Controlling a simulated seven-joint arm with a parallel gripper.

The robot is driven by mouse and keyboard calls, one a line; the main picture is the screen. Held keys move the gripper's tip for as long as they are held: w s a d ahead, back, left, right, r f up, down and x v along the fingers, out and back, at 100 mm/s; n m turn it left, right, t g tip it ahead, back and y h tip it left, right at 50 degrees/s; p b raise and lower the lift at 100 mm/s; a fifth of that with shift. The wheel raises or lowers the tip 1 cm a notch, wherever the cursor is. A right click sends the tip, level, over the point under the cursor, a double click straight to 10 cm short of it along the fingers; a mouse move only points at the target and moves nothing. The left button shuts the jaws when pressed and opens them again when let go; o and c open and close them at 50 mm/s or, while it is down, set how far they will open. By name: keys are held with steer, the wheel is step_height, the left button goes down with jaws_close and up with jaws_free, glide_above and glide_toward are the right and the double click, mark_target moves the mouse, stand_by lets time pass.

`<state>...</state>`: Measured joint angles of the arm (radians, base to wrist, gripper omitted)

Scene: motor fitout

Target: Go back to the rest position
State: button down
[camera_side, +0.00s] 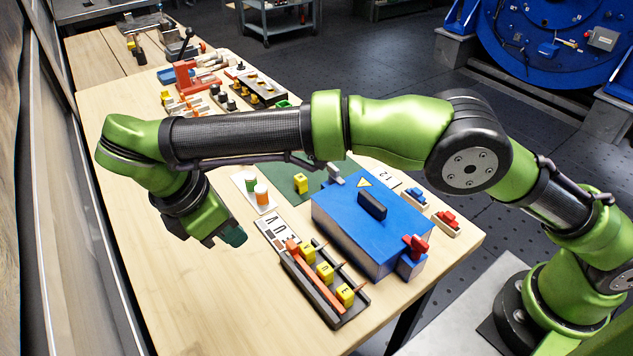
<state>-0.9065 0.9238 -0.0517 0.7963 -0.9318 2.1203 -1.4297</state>
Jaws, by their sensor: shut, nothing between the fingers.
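My gripper (232,236) is at the end of my green and black arm, which arches across the workbench from the right. It hangs above the bare wood at the left of the blue box. It points down and to the right, and its fingers are small and dark here. It is shut with nothing in it, and it appears apart from the things around it. A blue box (345,225) with a yellow warning triangle and a dark handle stands on the bench (185,315). A black tray (318,292) with several yellow lettered blocks lies in front of it.
A white card with a green and an orange cap (262,193) lies behind my gripper. A letter strip (272,231) lies beside the tray. A red clamp (415,246) is on the box's right side. Tools and a red stand (185,76) fill the back. The front left bench is clear.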

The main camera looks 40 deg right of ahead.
steer(key=s+d+r+m+t+y, duration=0.1)
steer(key=d+r+m+y, duration=0.2)
steer(key=d+m, duration=0.5)
steer(key=s+d+r+m+t+y, duration=0.1)
steer(key=s+d+r+m+y, duration=0.3)
steer(key=d, duration=0.7)
steer(key=s+d+r+m+t, duration=0.1)
steer(key=s+d+m+t, duration=0.1)
steer(key=s+d+m, duration=0.2)
steer(key=s+d+r+m+t, duration=0.1)
steer(key=s+d+m+t, duration=0.2)
steer(key=d+m, duration=0.3)
steer(key=shift+s+d+r+h, duration=0.3)
steer(key=shift+s+d+r, duration=0.15)
steer(key=shift+d, duration=1.95)
